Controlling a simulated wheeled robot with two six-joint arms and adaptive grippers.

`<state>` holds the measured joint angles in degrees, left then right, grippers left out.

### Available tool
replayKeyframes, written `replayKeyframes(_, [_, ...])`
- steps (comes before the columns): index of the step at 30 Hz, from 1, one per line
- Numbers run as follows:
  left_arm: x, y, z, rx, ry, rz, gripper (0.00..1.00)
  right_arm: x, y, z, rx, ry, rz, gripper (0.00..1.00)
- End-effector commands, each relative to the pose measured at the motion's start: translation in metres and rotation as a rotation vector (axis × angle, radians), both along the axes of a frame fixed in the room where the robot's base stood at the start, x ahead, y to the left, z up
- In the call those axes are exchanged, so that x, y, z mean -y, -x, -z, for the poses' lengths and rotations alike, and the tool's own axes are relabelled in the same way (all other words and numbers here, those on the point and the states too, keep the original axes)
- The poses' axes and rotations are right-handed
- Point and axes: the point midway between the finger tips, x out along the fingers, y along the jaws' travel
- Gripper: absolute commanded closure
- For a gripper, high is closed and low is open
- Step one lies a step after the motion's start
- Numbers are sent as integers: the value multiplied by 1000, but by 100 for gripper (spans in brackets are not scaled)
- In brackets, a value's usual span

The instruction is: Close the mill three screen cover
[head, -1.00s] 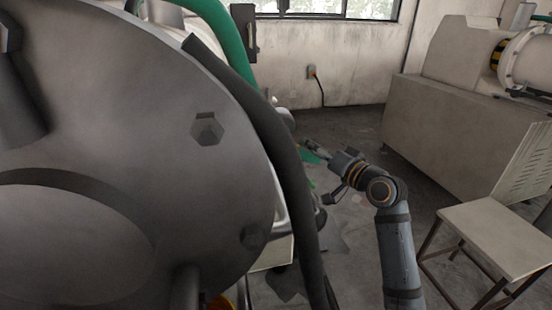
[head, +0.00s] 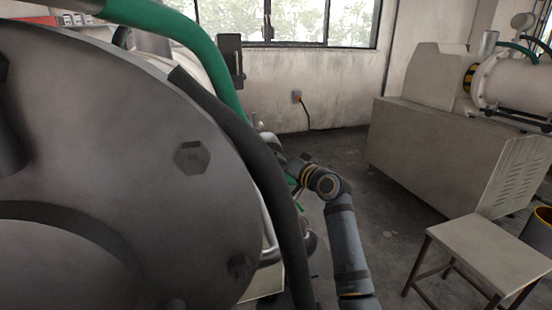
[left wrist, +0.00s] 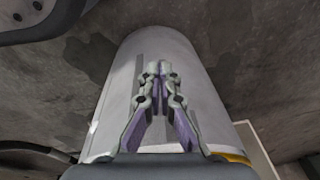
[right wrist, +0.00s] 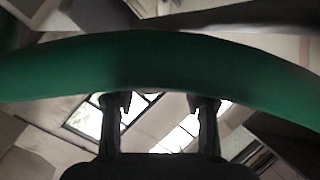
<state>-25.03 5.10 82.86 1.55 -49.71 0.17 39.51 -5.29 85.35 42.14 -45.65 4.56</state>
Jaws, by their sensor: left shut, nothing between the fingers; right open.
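A large round grey metal plate (head: 110,130) with hexagonal bolts fills the left of the head view. I cannot tell whether it is the mill three screen cover or an end flange; no hinge or gap shows. My right arm reaches in beyond its right edge; its gripper is mostly hidden there. In the right wrist view the right gripper (right wrist: 160,102) is open, and a thick green hose (right wrist: 160,70) crosses just ahead of its fingertips. My left gripper (left wrist: 160,70) is shut and empty in front of a pale cylinder (left wrist: 185,55); it is out of the head view.
A dark hose (head: 255,165) runs along the plate's right edge, with a green hose (head: 195,40) above. Some grey floor (head: 385,225) is clear between my right arm and that machine.

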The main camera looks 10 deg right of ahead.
Motion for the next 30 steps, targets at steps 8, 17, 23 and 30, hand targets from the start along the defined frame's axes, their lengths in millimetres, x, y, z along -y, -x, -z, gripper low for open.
replayKeyframes(8, [0,1,1,-3,0,0,100,0,0,0,0,0,0,76])
replayKeyframes(17, [0,4,1,-7,0,0,100,0,0,0,-1,-1,0,100])
replayKeyframes(23, [0,4,1,-7,0,0,100,0,0,0,-1,-1,0,100])
replayKeyframes(30, [-5,17,17,-8,-7,-1,100,0,0,-5,-17,2,1,100])
